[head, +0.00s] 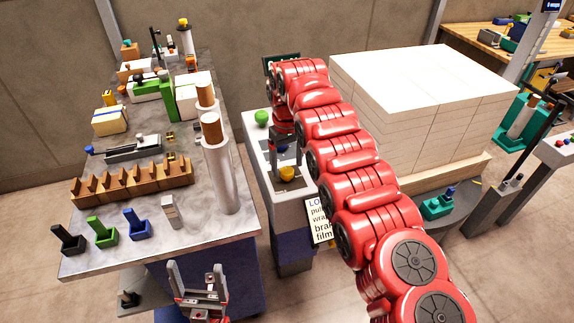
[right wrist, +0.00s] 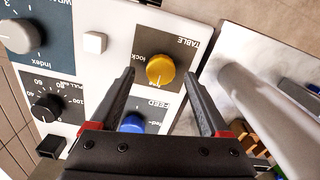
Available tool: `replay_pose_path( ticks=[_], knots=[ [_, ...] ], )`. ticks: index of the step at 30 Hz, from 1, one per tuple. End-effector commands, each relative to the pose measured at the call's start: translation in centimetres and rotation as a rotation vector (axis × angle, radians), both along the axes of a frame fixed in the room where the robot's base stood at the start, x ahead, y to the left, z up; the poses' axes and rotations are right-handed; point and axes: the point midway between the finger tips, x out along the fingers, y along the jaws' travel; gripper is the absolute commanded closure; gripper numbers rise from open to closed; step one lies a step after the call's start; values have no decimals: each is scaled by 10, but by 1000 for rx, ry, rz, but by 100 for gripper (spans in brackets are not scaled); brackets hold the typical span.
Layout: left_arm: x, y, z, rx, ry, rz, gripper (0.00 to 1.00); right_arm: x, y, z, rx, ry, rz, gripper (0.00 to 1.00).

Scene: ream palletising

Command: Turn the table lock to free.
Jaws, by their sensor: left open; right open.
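The table lock is a yellow knob (right wrist: 160,70) on a white panel, under an upside-down TABLE label with "lock" and "free" printed beside it. I cannot clearly tell which word its pointer faces. It also shows in the head view (head: 287,173). My right gripper (right wrist: 158,75) is open, pointing down at the panel, with a fingertip on either side of the knob; contact is not clear. In the head view my right gripper (head: 285,150) is partly hidden by its red arm. My left gripper (head: 198,278) is open and empty, low in front of the left bench.
A blue knob (right wrist: 132,122) under a FEED label sits close to the yellow one. A green knob (head: 261,117) stands behind. A white ream stack (head: 420,100) is right; a cluttered bench (head: 245,232) is left.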

Motion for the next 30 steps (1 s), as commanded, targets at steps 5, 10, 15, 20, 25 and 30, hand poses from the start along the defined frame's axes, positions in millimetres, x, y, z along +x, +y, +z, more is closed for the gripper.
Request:
replay_pose_path(
  ticks=[5, 10, 15, 20, 25, 30],
  knots=[
    [0, 0, 29, 0, 0, 0, 16, 0, 2, 46, 4, -1, 1, 20],
    [0, 0, 62, 0, 0, 0, 16, -1, 0, 80, 2, 0, -2, 20],
    [0, 0, 93, 0, 0, 0, 16, -1, 0, 109, 1, 4, -1, 20],
    [0, 0, 118, 0, 0, 0, 16, 0, 0, 135, 3, -1, -1, 20],
    [0, 0, 138, 0, 0, 0, 16, 0, 0, 154, 2, 1, -1, 20],
    [0, 0, 144, 0, 0, 0, 16, -1, 0, 160, 2, 3, -1, 20]
  ],
)
